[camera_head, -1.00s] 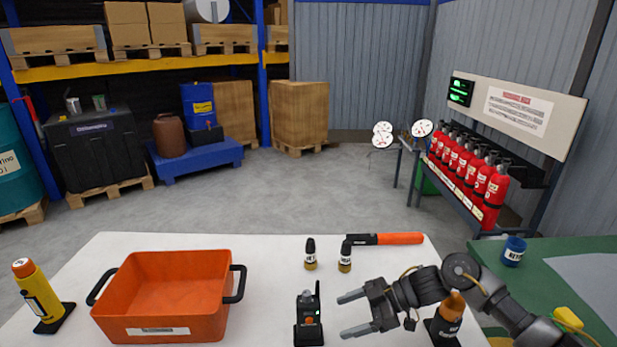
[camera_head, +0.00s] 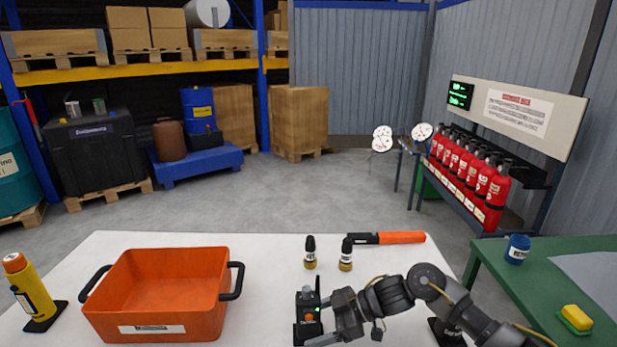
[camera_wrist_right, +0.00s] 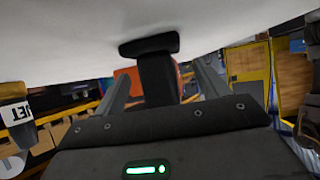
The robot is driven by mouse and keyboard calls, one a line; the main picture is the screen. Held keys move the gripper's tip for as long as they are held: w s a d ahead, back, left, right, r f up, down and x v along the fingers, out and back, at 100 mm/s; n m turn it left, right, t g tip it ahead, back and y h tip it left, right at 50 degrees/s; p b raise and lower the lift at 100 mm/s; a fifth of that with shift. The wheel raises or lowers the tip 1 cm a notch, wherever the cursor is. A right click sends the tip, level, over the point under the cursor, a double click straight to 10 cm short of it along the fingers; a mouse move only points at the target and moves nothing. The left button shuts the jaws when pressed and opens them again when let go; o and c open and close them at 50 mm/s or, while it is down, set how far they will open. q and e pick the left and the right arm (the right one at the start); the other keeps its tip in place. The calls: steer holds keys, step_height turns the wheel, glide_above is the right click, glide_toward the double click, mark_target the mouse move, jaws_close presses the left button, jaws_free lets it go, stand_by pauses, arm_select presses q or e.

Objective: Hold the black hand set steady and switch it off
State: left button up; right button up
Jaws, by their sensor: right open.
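The black hand set (camera_head: 308,322) stands upright on the white table, with an orange button, a small green light and a short antenna. My right gripper (camera_head: 322,320) reaches it from the right with its jaws open. In the right wrist view the dark body of the hand set (camera_wrist_right: 155,78) rises between the two spread fingers of my right gripper (camera_wrist_right: 163,82), with a visible gap on each side. Its wider base (camera_wrist_right: 150,45) meets the white table top. My left gripper is not in view.
An orange tray (camera_head: 95,300) and a yellow bottle-shaped device (camera_head: 30,288) stand to the left. The green table (camera_head: 545,270) holds a blue cup (camera_head: 517,250) and a yellow sponge (camera_head: 575,318).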

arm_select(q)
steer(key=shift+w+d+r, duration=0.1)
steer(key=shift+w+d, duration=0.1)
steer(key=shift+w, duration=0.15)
arm_select(e)
steer(key=shift+a+f, duration=0.25)
steer(key=shift+a, duration=0.2)
steer(key=shift+c, duration=0.3)
steer(key=c, duration=1.2)
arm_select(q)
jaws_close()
arm_select(e)
steer(key=shift+c, duration=0.3)
